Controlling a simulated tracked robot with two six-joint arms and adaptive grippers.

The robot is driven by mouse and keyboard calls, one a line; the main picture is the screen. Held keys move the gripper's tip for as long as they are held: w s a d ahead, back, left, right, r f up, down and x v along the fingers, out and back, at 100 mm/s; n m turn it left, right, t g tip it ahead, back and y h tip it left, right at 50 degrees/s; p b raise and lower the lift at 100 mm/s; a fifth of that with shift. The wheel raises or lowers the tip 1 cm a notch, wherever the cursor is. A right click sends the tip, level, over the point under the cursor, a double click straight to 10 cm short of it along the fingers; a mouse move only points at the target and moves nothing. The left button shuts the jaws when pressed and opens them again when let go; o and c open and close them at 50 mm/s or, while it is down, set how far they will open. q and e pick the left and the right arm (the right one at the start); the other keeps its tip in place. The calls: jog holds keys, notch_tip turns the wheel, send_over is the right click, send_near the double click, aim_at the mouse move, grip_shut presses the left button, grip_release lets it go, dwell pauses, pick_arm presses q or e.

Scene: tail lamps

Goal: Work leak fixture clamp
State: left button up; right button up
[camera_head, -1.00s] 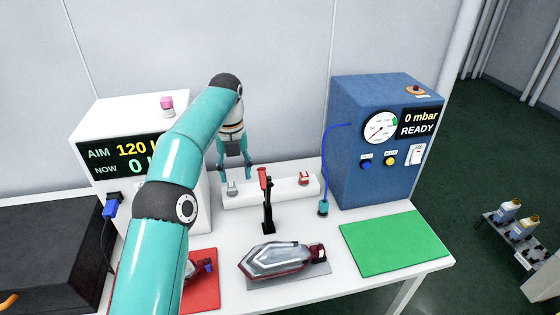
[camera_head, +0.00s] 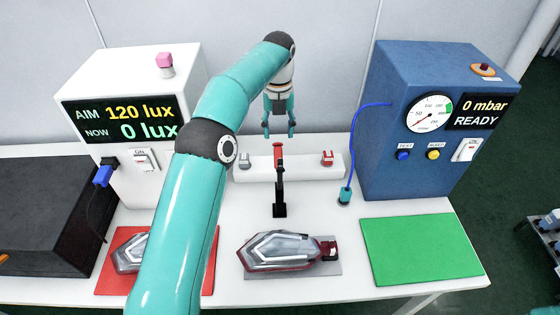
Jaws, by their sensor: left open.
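The clamp (camera_head: 280,185) stands upright on the table with a black body and a red-tipped lever (camera_head: 279,152). Just in front of it a tail lamp (camera_head: 285,251) with a clear and red lens lies on a grey plate (camera_head: 332,270). My left gripper (camera_head: 279,132) is open and empty, pointing down above and just behind the red tip in the picture; I cannot tell whether it touches. The blue leak tester (camera_head: 390,160) at the right reads 0 mbar and READY. My right gripper is not in view.
A white rail (camera_head: 310,173) behind the clamp carries a grey part (camera_head: 244,160) and a red part (camera_head: 327,158). A second lamp (camera_head: 128,254) lies on the red mat (camera_head: 112,284), partly behind my left arm. The green mat (camera_head: 420,250) is bare. A white lux tester (camera_head: 130,85) stands left.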

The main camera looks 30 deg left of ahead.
aim_at(279, 154)
pick_arm(q)
notch_tip(279, 154, down, 10)
jog(key=shift+f, duration=0.25)
grip_shut()
dwell(0.3)
